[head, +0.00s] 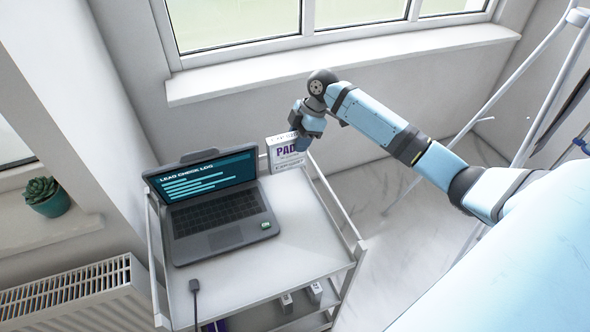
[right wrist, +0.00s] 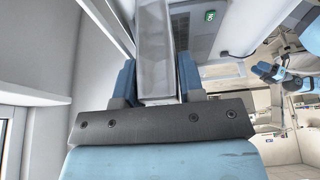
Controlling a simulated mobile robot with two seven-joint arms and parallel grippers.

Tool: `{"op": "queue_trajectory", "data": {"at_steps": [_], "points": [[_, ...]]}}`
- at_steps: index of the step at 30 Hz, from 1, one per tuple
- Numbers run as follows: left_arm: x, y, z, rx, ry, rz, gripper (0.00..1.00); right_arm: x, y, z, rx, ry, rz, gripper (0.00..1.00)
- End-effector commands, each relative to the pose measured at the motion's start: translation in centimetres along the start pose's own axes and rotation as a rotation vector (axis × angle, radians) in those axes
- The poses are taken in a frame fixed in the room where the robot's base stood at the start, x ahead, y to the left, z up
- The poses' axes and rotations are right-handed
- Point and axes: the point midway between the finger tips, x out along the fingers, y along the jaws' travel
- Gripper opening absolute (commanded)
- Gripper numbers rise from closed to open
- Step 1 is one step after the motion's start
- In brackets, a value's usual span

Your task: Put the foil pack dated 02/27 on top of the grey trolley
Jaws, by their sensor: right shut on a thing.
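My right gripper (head: 304,138) is shut on a white and silvery pack (head: 286,155) with large purple "PAD" lettering. The pack stands roughly upright at the far right corner of the grey trolley's top (head: 303,232), beside the laptop screen. I cannot tell whether its base touches the top. No date is readable on it. In the right wrist view, the pack (right wrist: 157,45) is seen edge-on between the blue fingers of the gripper (right wrist: 158,82).
An open laptop (head: 222,222) fills much of the trolley top's left and back. A cable end (head: 195,288) lies at the near left. Small white packs (head: 287,303) show on a lower shelf. Free space is at the top's right and front. Thin rails edge the trolley.

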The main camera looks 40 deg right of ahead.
Motion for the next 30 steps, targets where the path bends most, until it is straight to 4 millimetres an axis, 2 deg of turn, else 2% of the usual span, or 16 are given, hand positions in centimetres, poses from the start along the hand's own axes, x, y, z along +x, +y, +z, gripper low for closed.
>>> {"op": "queue_trajectory", "data": {"at_steps": [1,3,7,14,21,30], "points": [[0.1,-0.1,-0.1,0.000,0.001,-0.001,0.43,1.4,-0.1,0.5,0.002,0.001,-0.004,0.11],[0.1,-0.2,-0.1,0.001,0.002,-0.003,0.43,3.0,-0.1,1.2,0.002,0.000,-0.004,0.11],[0.1,-0.2,-0.1,0.000,0.003,-0.004,0.43,5.1,-0.1,2.0,0.000,0.001,-0.002,0.11],[0.1,-0.3,-0.1,0.001,0.003,-0.004,0.43,6.7,0.0,2.7,0.000,0.000,-0.001,0.11],[0.1,-0.3,-0.1,0.001,0.002,-0.003,0.43,9.8,0.0,4.0,0.001,0.001,-0.001,0.11],[0.2,-0.2,-0.1,0.001,0.003,-0.003,0.43,10.2,0.0,4.1,-0.001,0.000,0.000,0.11]]}}
